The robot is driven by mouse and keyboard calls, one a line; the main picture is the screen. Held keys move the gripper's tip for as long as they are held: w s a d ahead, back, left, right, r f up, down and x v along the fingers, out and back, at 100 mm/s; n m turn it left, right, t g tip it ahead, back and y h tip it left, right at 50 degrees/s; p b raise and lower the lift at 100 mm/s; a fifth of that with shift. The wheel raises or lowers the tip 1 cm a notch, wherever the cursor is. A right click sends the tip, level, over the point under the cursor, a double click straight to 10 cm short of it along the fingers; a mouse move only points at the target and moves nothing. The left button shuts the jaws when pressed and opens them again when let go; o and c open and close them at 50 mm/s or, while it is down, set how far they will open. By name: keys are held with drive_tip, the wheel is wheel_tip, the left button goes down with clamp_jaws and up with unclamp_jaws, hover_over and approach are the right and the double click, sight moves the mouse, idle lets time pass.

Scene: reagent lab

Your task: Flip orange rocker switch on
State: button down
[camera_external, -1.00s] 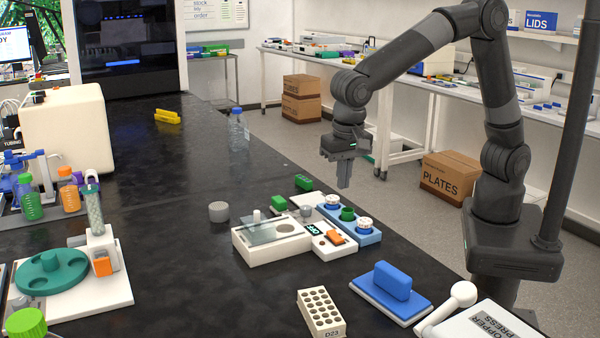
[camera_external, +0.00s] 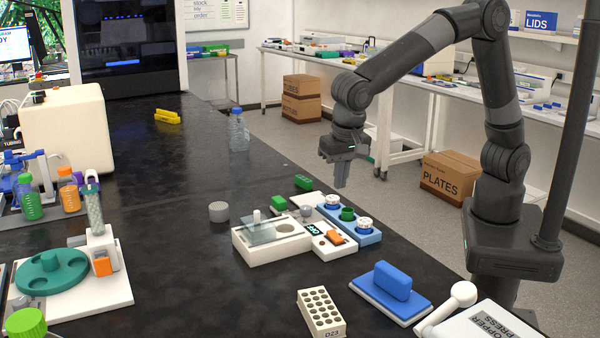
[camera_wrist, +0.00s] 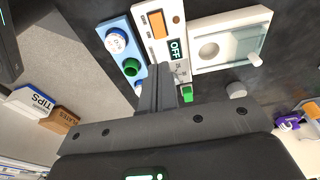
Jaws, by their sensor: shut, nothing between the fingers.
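The orange rocker switch (camera_external: 335,237) sits on a white control box (camera_external: 327,250) beside the white weighing unit. In the wrist view the orange rocker (camera_wrist: 155,24) is at the top, and a small dark display (camera_wrist: 177,49) on the box reads OFF. My gripper (camera_external: 341,184) hangs above and behind the box in the external view, apart from it, pointing down. Its two fingers are together and empty. In the wrist view the closed fingertips (camera_wrist: 162,72) are below the display and cover part of the box's lower end.
A blue block with white-capped dials and a green knob (camera_external: 347,213) adjoins the box. The weighing unit (camera_external: 262,250) with a clear lid is at its left. Green blocks (camera_external: 303,183) and a grey cylinder (camera_external: 218,212) stand nearby. The bench beyond is largely clear.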

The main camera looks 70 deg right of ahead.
sight(334, 233)
drive_tip(key=f, duration=0.4)
drive_tip(key=w+d+f, duration=0.1)
drive_tip(key=f, duration=0.8)
drive_tip(key=shift+w+d, duration=0.25)
drive_tip(key=shift+w+d+f+g, duration=0.15)
drive_tip(key=shift+d+f+g, duration=0.1)
drive_tip(key=shift+f+g, duration=0.05)
drive_tip(key=shift+a, duration=0.15)
drive_tip(key=shift+s+f, duration=0.1)
drive_tip(key=shift+s, duration=0.15)
